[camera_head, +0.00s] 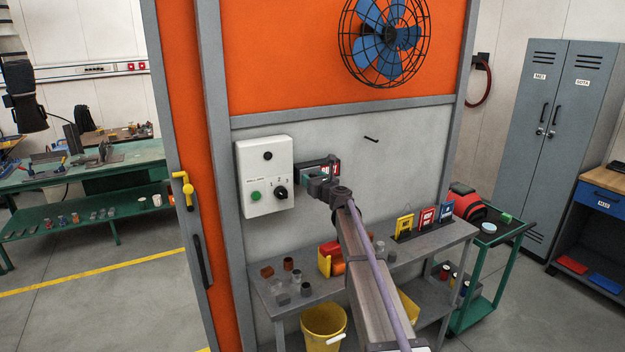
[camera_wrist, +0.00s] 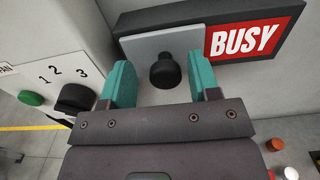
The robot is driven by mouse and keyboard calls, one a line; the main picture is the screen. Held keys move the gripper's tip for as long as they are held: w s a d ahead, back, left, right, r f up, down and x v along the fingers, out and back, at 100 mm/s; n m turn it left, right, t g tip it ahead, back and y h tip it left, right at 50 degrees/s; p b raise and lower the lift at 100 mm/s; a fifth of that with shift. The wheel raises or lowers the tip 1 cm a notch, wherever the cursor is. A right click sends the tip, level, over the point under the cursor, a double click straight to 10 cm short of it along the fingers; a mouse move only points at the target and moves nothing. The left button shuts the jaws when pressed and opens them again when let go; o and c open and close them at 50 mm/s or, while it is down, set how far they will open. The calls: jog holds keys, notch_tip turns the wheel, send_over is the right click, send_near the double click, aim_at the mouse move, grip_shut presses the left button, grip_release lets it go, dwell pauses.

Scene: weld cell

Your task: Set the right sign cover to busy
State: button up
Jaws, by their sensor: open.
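The sign (camera_wrist: 293,38) is a dark frame on the light wall panel. Its right part shows a red BUSY face (camera_wrist: 243,40) in the wrist view. A grey cover plate (camera_wrist: 142,47) with a black round knob (camera_wrist: 164,70) lies over its left part. My gripper (camera_wrist: 162,82) is open, with one teal finger on each side of the knob and gaps between. Whether the fingers touch the cover cannot be told. In the head view, my gripper (camera_head: 312,183) partly hides the sign (camera_head: 334,168), just right of the control box.
The white control box (camera_head: 265,177) with a green button and a 1-2-3 selector stands close left of my gripper. Below is a grey bench (camera_head: 300,315) with cups and colored stands. A hook (camera_head: 371,140) is right of the sign; the wall between is clear.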

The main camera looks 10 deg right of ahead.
jog(key=v, duration=1)
